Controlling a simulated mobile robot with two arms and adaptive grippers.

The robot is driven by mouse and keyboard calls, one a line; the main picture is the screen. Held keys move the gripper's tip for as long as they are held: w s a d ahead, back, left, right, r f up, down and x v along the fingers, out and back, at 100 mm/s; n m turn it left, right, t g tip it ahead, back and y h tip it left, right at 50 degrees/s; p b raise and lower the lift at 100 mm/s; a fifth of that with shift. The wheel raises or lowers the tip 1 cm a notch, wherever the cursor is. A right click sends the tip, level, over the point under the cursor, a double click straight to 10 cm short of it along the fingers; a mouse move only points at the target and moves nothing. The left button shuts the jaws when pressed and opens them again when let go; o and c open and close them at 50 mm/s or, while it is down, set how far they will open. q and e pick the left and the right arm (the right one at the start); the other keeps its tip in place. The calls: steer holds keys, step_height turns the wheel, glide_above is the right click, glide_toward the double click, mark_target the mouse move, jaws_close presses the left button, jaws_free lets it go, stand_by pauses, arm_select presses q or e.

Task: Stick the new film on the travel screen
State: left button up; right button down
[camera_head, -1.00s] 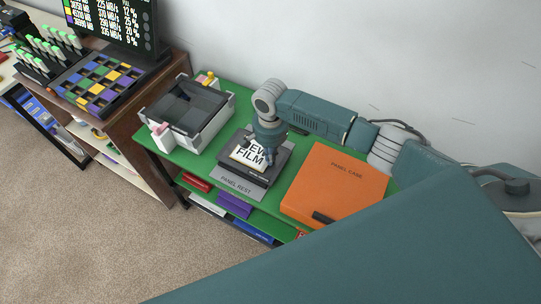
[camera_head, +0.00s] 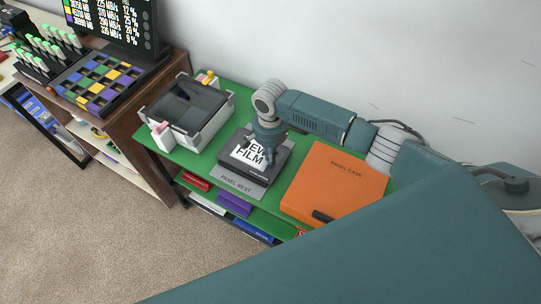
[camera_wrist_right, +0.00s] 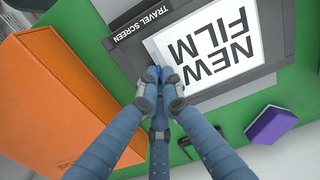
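The travel screen (camera_head: 263,172) is a flat dark panel lying on the grey panel rest (camera_head: 232,185). Its label reads TRAVEL SCREEN in the right wrist view (camera_wrist_right: 140,20). The new film (camera_head: 246,155), white with black letters, lies flat and roughly square on the screen's face; it also shows in the right wrist view (camera_wrist_right: 222,50). My right gripper (camera_wrist_right: 158,76) is at one edge of the film, its fingertips close together with a small blue piece, seemingly the film's tab, between them. The gripper covers part of the film in the head view. My left gripper is out of view.
The orange panel case (camera_head: 338,180) lies right of the rest on the green table (camera_head: 285,190). A grey-white open bin (camera_head: 205,135) stands at left. A wall is close behind.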

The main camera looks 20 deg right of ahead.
steer(key=shift+s+f, duration=0.1)
steer(key=c, duration=1.9)
jaws_free()
steer(key=shift+o, duration=0.2)
step_height(320, 180, up, 12)
